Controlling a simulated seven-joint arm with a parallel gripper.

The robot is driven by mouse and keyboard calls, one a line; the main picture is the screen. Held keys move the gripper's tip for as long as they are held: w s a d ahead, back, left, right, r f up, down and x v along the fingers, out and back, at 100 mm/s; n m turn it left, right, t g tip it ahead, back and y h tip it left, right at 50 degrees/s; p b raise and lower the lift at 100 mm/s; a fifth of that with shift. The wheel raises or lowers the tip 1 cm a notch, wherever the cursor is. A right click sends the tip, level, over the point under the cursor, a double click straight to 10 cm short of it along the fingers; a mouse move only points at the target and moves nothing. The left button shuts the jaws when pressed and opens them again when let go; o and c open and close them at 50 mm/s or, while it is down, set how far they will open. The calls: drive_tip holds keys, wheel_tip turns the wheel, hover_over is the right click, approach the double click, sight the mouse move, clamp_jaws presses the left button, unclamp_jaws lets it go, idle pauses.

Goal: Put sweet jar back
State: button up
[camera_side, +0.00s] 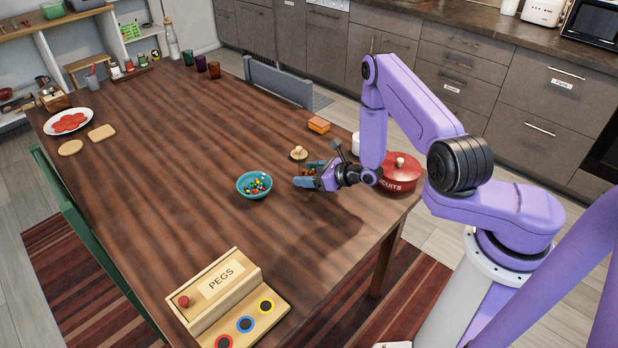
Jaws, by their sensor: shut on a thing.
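My gripper (308,176) is low over the table on the right side. It is shut on the sweet jar (308,171), which is mostly hidden by the blue fingers; a few coloured sweets show between them. I cannot tell whether the jar touches the table. A round wooden lid with a knob (299,153) lies on the table just behind the gripper. A teal bowl (243,192) with coloured sweets in it stands to the left of the gripper.
A red biscuit tin (403,178) stands right of my gripper, with a white container (355,144) and an orange block (319,125) behind. The wooden PEGS box (205,282) is at the front. The table (185,165) is clear left of the bowl.

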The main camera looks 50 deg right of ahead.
drive_tip(key=shift+f, duration=0.7)
drive_tip(key=shift+f, duration=0.1)
drive_tip(key=o, duration=1.2)
